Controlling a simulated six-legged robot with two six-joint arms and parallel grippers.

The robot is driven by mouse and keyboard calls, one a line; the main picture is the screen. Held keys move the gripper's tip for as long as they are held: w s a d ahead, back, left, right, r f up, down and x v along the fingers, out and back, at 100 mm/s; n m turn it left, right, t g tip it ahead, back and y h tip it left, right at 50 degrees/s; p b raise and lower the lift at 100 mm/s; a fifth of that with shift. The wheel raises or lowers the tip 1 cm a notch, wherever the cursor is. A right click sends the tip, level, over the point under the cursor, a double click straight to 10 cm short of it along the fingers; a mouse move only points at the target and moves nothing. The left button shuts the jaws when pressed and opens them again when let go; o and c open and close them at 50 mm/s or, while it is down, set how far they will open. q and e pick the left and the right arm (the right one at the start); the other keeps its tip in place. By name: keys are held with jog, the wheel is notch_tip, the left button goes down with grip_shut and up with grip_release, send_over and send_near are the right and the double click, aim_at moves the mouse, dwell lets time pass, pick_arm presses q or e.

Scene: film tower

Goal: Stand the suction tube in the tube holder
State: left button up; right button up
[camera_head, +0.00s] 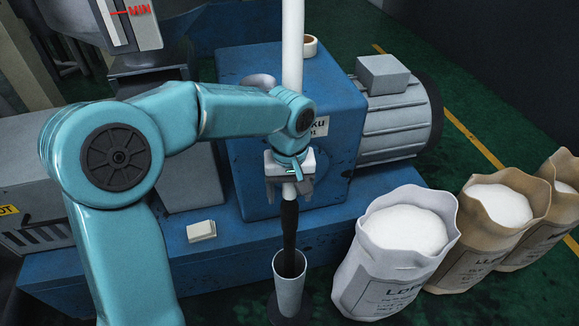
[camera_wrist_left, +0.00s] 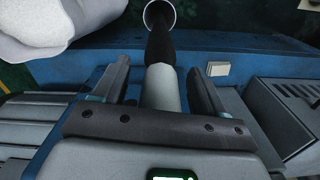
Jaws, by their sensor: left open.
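The suction tube (camera_head: 292,45) is a long white pipe with a black lower part (camera_head: 289,226). It stands nearly upright, passing behind my left wrist. Its black end reaches into the mouth of the tube holder (camera_head: 290,292), a pale cup on a dark round base; how deep it sits is hidden. My left gripper (camera_head: 288,194) is open around the white part just above the black part. In the left wrist view the tube (camera_wrist_left: 162,90) runs between the two spread fingers, with a gap on each side, toward the holder's rim (camera_wrist_left: 174,20). My right gripper is not in view.
Open sacks of white granules stand right of the holder, the nearest a white sack (camera_head: 375,270). A blue machine (camera_head: 240,215) with a grey motor (camera_head: 395,130) stands behind. A small pale box (camera_head: 201,231) sits on its blue base. A tape roll (camera_head: 310,46) lies on top.

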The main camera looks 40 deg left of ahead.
pick_arm(q)
notch_tip(320, 180, up, 16)
jog(key=p, duration=0.3)
jog(key=shift+f+p, duration=0.25)
jog(key=shift+p, duration=0.15)
dwell(0.4)
jog(key=w+d+f+m+h+p, duration=0.1)
jog(key=d+f+m+p, duration=0.2)
jog(key=f, duration=0.6)
jog(key=w+d+f+m+h+p, duration=0.1)
jog(key=d+f+p, duration=0.1)
jog(key=d+f, duration=0.5)
jog(key=s+d+f+m+h+p, duration=0.1)
jog(key=s+d+f+p, duration=0.1)
jog(key=s+f, duration=0.5)
jog(key=s+d+f+m+p, duration=0.1)
jog(key=s+d+f+p, duration=0.1)
jog(key=s+f, duration=0.6)
jog(key=shift+s+d+t+h+p, duration=0.35)
jog(key=shift+s+p, duration=0.25)
jog(key=shift+s, duration=0.2)
